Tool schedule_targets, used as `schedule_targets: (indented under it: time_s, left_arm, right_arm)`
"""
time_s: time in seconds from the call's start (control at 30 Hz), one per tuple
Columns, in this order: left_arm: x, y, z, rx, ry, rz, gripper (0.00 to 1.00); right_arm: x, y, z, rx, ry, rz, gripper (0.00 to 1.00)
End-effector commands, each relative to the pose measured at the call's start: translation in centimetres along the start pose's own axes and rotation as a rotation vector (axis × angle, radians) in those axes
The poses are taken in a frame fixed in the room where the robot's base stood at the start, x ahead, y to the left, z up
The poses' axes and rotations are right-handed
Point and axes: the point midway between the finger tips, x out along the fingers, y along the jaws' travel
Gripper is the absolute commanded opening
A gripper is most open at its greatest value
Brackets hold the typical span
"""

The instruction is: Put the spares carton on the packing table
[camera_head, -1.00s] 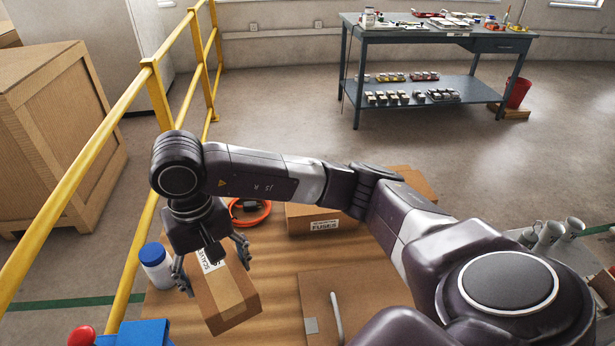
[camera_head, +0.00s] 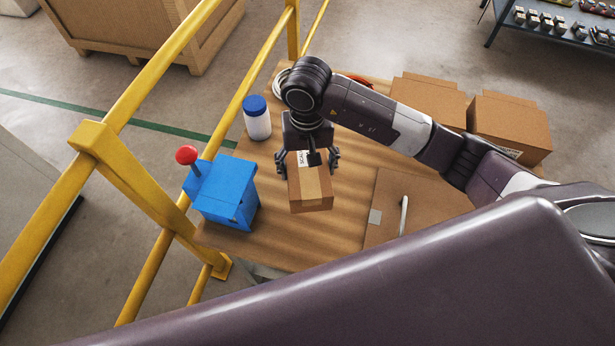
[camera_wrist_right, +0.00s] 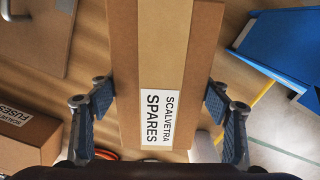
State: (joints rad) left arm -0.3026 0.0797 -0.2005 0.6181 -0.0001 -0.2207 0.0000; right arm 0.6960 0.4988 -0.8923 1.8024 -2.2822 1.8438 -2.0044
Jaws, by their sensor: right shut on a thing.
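The spares carton (camera_head: 311,192) is a brown box with a tan tape strip. Its white label reads "SCALVETRA SPARES" in the right wrist view (camera_wrist_right: 155,60). My right gripper (camera_head: 309,168) is shut on it, one finger on each side. The carton is over the near left part of a wooden-topped table (camera_head: 290,245); I cannot tell whether it touches the top. Nothing in view names the packing table. My left gripper is not in view.
A white bottle with a blue lid (camera_head: 257,120) and a blue box with a red knob (camera_head: 228,190) stand left of the carton. A yellow railing (camera_head: 235,120) runs along that side. Right are a flat brown panel (camera_head: 430,200) and more cartons (camera_head: 510,125). A shelved workbench (camera_head: 565,35) stands far back.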

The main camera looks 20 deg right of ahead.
Motion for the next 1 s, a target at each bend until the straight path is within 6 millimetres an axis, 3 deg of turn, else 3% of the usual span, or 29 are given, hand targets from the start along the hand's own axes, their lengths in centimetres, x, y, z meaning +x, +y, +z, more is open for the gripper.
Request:
schedule_targets:
  time_s: [0.5, 0.9, 0.93, 1.0]
  left_arm:
    - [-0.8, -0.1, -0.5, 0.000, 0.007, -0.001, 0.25]
    - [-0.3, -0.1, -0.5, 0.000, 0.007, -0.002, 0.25]
    - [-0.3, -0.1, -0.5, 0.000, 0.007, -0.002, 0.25]
    - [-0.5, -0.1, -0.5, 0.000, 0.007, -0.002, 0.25]
  right_arm:
    - [5.7, -0.1, 0.0, 0.000, 0.001, -0.002, 0.31]
    - [6.3, -0.1, -0.1, -0.001, 0.004, -0.002, 0.31]
    - [6.4, 0.0, -0.1, -0.001, 0.003, -0.001, 0.72]
    - [6.3, 0.0, -0.1, -0.001, 0.002, -0.001, 0.79]
